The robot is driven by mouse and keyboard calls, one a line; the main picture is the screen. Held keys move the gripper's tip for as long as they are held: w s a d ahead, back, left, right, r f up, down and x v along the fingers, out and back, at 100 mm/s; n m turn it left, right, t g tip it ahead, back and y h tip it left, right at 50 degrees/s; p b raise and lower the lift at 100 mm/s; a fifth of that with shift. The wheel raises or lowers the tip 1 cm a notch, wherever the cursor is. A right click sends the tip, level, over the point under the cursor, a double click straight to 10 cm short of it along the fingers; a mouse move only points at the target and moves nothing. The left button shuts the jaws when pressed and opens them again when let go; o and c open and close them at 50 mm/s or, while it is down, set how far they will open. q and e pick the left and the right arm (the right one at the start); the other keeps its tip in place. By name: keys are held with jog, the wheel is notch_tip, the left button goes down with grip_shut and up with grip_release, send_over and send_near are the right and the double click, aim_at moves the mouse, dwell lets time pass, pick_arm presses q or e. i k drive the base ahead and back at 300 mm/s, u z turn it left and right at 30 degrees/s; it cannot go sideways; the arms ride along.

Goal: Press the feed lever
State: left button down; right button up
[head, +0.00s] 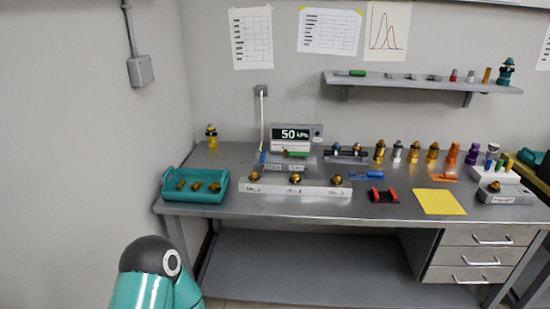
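A grey device with a display reading 50 kPa (290,133) stands on the back of the workbench. At its foot is a grey panel with a green part (296,154) and a blue part (262,157). In front lies a pale bar (295,190) with three brass knobs on top and small labels too blurred to read. I cannot tell which part is the feed lever. A teal and black link of my own arm shows at the lower left, well short of the bench. Neither gripper is in view.
A teal tray (194,196) with brass pieces sits at the bench's left end. A red and black holder (383,196) and yellow sheet (439,202) lie right of the bar. Several coloured fittings line the back right. A shelf (420,83) hangs above. Floor shows before the bench.

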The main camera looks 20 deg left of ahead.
aim_at(264, 156)
jog(key=u, duration=0.05)
jog(key=i, duration=0.9)
jog(key=u, duration=0.05)
